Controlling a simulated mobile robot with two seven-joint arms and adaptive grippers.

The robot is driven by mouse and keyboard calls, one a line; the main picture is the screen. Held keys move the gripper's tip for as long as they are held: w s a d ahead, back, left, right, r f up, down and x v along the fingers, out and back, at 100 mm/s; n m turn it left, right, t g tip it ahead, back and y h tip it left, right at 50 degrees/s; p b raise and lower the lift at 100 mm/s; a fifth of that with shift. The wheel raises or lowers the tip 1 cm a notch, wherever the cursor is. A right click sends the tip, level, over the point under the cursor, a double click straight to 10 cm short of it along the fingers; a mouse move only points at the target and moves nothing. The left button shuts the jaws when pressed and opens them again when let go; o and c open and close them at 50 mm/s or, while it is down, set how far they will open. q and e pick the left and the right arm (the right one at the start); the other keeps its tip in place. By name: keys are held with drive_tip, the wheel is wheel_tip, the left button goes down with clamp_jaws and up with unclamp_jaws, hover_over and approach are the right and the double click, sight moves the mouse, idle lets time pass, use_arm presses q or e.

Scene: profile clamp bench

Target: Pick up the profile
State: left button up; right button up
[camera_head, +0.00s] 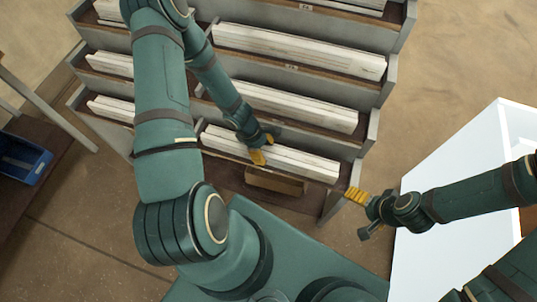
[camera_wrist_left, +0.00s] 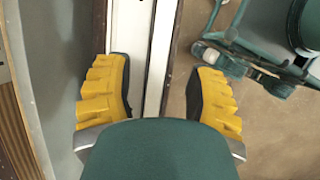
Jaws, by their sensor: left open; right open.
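Long white profiles (camera_head: 300,165) lie side by side in the lowest, nearest bay of the rack in the head view. My left gripper (camera_head: 263,148) is at these profiles, near the middle of their length. In the left wrist view, white profile strips (camera_wrist_left: 160,45) run up between the two yellow fingers of my open left gripper (camera_wrist_left: 158,92). The right finger is apart from the strips; I cannot tell whether the left finger touches one. My right gripper (camera_head: 362,212) is off to the right of the rack, open and empty.
The grey rack (camera_head: 368,130) has several tiers with more white profiles (camera_head: 300,102). A brown block (camera_head: 275,182) sits below the front bay. A white table (camera_head: 450,190) stands at right, a blue bin (camera_head: 22,160) at left. Open floor lies right of the rack.

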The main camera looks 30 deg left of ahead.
use_arm(q)
drive_tip(key=shift+x, duration=1.25)
clamp_jaws()
drive_tip(key=shift+r, duration=0.1)
